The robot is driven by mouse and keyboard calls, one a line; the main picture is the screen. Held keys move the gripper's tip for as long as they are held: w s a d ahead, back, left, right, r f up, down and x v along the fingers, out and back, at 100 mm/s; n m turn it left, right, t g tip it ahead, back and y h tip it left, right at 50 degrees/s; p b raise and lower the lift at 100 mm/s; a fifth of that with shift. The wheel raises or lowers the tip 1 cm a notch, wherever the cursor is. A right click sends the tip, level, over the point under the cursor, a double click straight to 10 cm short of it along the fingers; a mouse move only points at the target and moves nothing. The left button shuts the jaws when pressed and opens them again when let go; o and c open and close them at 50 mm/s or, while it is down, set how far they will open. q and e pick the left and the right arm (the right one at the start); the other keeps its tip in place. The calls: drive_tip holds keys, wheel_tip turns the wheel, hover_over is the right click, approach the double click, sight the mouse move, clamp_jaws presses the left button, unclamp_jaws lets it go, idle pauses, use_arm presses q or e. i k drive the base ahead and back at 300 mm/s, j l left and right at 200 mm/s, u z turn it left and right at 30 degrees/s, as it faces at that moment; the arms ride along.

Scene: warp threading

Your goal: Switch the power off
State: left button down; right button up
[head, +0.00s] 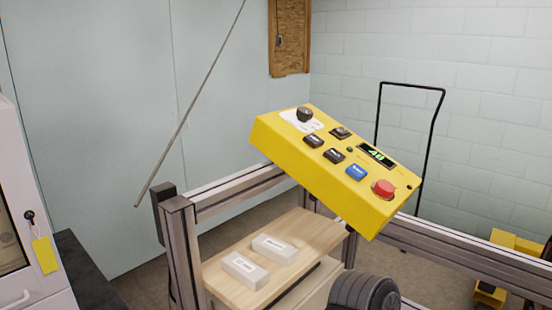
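A yellow control box (340,170) sits tilted above a metal frame. At its upper left is a black rotary knob (304,115) on a white label plate, too small to read. A small dark switch (340,132) lies right of the knob. Black buttons (323,148) and a blue button (356,172) run along the box face. A red mushroom button (383,189) is at the lower right. The display (376,155) is lit with green characters. Neither gripper can be made out in the head view.
A metal profile frame (235,190) surrounds a wooden shelf (290,257) with two labelled white blocks (245,270). A dark rounded ribbed object (363,292) stands at the bottom edge. A white cabinet (30,230) with a yellow tag is at left. A black cart handle (434,120) is behind.

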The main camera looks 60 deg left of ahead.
sight(342, 132)
drive_tip(key=u, duration=1.55)
